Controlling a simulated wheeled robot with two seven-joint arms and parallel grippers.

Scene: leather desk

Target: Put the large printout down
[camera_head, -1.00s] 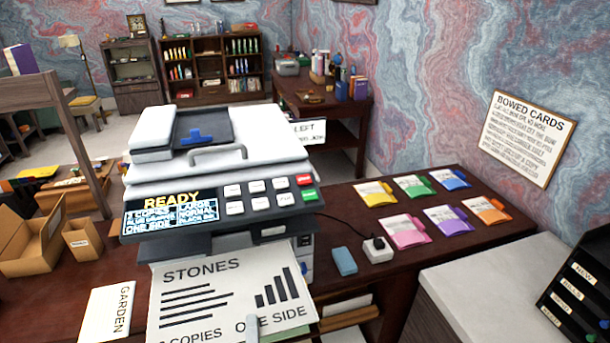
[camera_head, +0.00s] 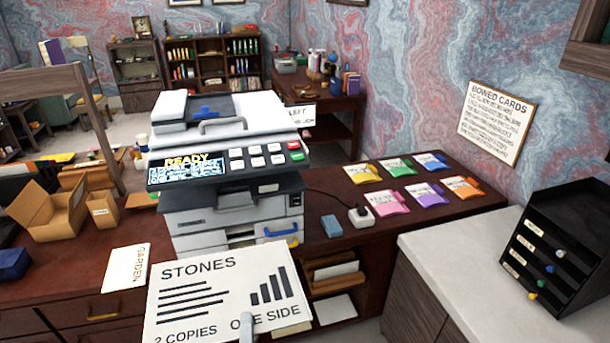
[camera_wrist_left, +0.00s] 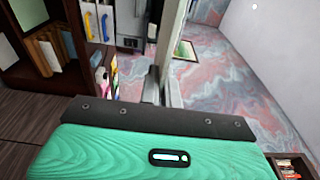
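The large printout (camera_head: 228,297) is a white sheet reading STONES, with text lines, a bar chart, "2 COPIES" and "ONE SIDE". It is held up in front of the desk at the bottom middle of the head view, face towards me, slightly tilted. My left gripper (camera_head: 246,326) shows only as a grey fingertip over its lower edge and is shut on the sheet. In the left wrist view, the fingers (camera_wrist_left: 153,86) are together beside the sheet, which shows nearly edge-on as a pale strip (camera_wrist_left: 172,45). My right gripper is not in view.
The printer (camera_head: 230,165) stands on the dark desk behind the sheet. A GARDEN sheet (camera_head: 125,281) lies to its left, near open boxes (camera_head: 50,208). Coloured folders (camera_head: 386,203) lie to the right. A pale counter top (camera_head: 455,255) with a black sorter (camera_head: 560,262) is bare at its front.

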